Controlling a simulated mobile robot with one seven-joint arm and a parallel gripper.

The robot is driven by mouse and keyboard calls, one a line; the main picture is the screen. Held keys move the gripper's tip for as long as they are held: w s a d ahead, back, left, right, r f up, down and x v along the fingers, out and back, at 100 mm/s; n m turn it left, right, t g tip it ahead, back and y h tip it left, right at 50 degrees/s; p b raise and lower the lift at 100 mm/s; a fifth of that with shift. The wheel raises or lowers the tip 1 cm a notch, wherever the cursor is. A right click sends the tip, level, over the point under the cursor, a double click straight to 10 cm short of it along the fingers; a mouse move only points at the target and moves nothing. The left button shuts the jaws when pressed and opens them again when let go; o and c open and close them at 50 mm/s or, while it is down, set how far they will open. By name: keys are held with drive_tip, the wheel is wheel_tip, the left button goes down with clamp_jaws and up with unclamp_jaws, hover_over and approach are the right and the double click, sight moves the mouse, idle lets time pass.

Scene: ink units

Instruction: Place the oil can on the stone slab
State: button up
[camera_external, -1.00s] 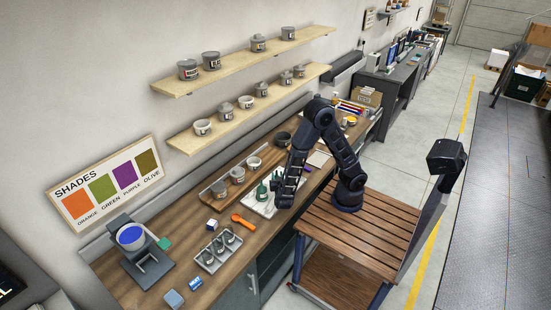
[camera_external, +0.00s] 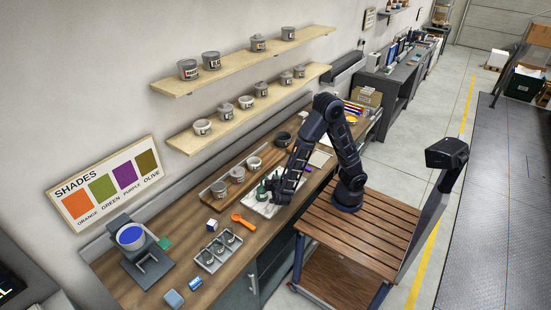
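Dark green items that look like oil cans stand on a pale, marbled flat piece (camera_external: 262,209) on the bench; one green can (camera_external: 261,191) shows at the left of my gripper. A second pale flat piece (camera_external: 319,158) lies farther back, partly behind my arm. I cannot tell for sure which of the two is the stone slab. My gripper (camera_external: 273,194) points down over the front right part of the nearer pale piece, close beside the green items. It hides part of them. Its fingers are too small and dark to show whether they are open or hold anything.
Grey pots stand on a wooden board (camera_external: 217,189) behind. An orange scoop (camera_external: 243,219) and a grey tray (camera_external: 218,251) with several small items lie to the left. Two shelves (camera_external: 250,113) hang above. A black bowl (camera_external: 283,139) stands farther back.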

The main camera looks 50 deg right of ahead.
drive_tip(key=w+r+y, duration=0.4)
drive_tip(key=w+y, duration=0.1)
drive_tip(key=w, duration=0.2)
drive_tip(key=w+d+r+n+g+y, duration=0.1)
drive_tip(key=d+r+n+y, duration=0.25)
drive_tip(key=r, duration=0.25)
drive_tip(key=w+d+r+n+y, duration=0.1)
drive_tip(key=d+r+n+y, duration=0.15)
drive_tip(key=r+y, duration=0.3)
drive_tip(key=s+d+r+n+g+h, duration=0.1)
drive_tip(key=s+d+n+g+h, duration=0.2)
drive_tip(key=s+d, duration=1.9)
drive_tip(key=d+g+h, duration=0.1)
drive_tip(key=g, duration=0.3)
drive_tip(key=shift+s+d+h, duration=0.25)
drive_tip(key=shift+d+h, duration=0.15)
